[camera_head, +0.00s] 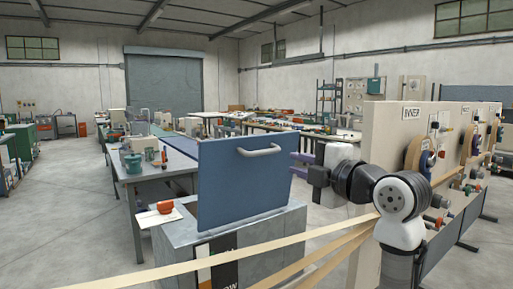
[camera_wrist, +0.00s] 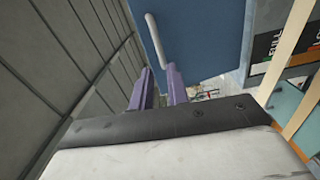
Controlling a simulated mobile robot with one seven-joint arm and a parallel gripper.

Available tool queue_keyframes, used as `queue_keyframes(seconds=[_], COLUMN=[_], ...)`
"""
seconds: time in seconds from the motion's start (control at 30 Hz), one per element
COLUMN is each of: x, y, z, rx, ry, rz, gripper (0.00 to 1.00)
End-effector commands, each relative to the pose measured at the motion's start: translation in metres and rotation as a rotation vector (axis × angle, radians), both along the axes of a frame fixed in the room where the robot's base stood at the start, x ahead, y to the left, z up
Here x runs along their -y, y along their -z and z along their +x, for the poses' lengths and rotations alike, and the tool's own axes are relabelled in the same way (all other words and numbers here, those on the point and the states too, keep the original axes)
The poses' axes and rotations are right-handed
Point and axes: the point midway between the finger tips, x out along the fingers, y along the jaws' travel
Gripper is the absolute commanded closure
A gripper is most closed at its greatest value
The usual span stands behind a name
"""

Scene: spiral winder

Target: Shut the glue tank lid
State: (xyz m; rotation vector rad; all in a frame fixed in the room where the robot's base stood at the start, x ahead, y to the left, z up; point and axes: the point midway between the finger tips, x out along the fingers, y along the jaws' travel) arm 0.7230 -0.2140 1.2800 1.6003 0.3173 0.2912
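The glue tank (camera_head: 182,240) is a grey metal box at the front centre of the head view. Its blue lid (camera_head: 232,188) stands upright, open, with a pale bar handle (camera_head: 259,151) near its top edge. My gripper (camera_head: 294,164) is just right of the lid, its two purple fingers parted with nothing between them. In the wrist view, the lid (camera_wrist: 205,30) fills the top centre. The handle (camera_wrist: 155,40) lies just beyond my fingertips (camera_wrist: 159,70); I cannot tell whether they touch it. The tank's inside is hidden.
Tan strips (camera_head: 300,240) run slanting across the front of the tank. A cream machine panel (camera_head: 385,140) with spools stands at right, close to my arm. A red-orange item (camera_head: 165,207) sits left of the lid. A grey workbench (camera_head: 150,172) stands behind at left.

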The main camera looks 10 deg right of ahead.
Motion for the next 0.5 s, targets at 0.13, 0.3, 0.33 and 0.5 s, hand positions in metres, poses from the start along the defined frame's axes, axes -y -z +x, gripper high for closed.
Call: queue_keyframes(seconds=[0.13, 0.3, 0.33, 0.5], x=[0.008, -0.001, -0.003, -0.018], y=[-0.006, -0.007, -0.007, -0.007], z=[-0.007, 0.014, 0.019, 0.054], rx=[0.002, 0.001, 0.002, 0.001], ry=[-0.004, -0.008, -0.007, -0.009], rz=[-0.052, -0.055, -0.054, -0.052], gripper=[0.83, 0.83, 0.83, 0.83])
